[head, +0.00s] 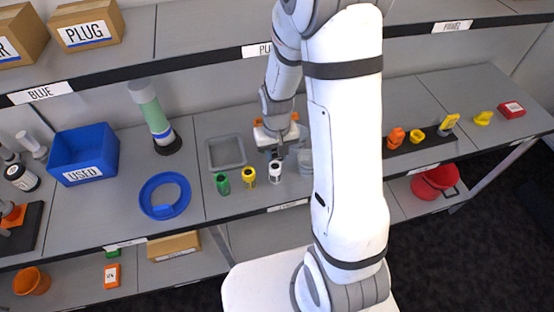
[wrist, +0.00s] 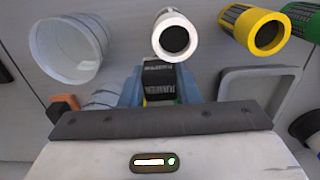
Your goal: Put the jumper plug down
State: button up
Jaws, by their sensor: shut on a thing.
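My gripper (head: 276,155) is over the middle of the bench, behind the white cylinder. In the wrist view my gripper (wrist: 160,84) has its blue-grey fingers shut on a small black block (wrist: 159,78) with a little yellow at its lower end, which appears to be the jumper plug. The white cylinder (head: 274,173) stands close to the fingers and also shows in the wrist view (wrist: 175,37).
Yellow (head: 248,176) and green (head: 222,184) cylinders stand left of the white one. A square grey tray (head: 240,164) lies left of the gripper. A clear cup (wrist: 68,48) is close on the other side. A blue ring dish (head: 148,190) and USED bin (head: 112,155) stand farther left.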

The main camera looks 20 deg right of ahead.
notch_tip(320, 180, down, 2)
jog(key=shift+w, duration=0.25)
jog(key=shift+s, duration=0.1)
jog(key=shift+f+b, duration=0.2)
jog(key=shift+b, duration=0.15)
jog(key=o, duration=1.1)
jog(key=shift+c, duration=0.2)
